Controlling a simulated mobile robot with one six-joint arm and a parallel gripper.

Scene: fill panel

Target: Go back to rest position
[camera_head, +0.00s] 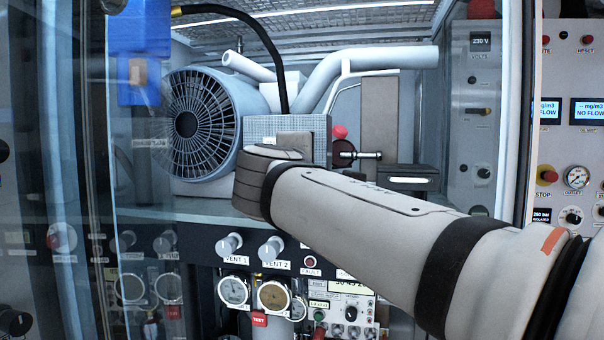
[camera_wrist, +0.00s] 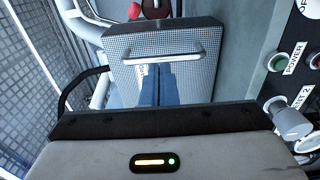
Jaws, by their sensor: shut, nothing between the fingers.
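My gripper (camera_wrist: 158,80) shows in the wrist view as two blue fingers lying together, shut and empty. The fingertips are in front of a grey textured metal box (camera_wrist: 190,85), just below its bar handle (camera_wrist: 165,54) in the picture. I cannot tell whether they touch the box. In the head view my arm reaches in from the lower right to the front of this box (camera_head: 320,130). The fingers are hidden there behind my wrist.
A round fan (camera_head: 186,122) stands left of the box, with pipes (camera_head: 365,60) behind. Below are VENT knobs (camera_head: 229,243) and gauges (camera_head: 234,290). A clear panel edge (camera_head: 98,170) stands at left, a control panel (camera_head: 575,140) at right. A black hose (camera_head: 262,40) hangs above.

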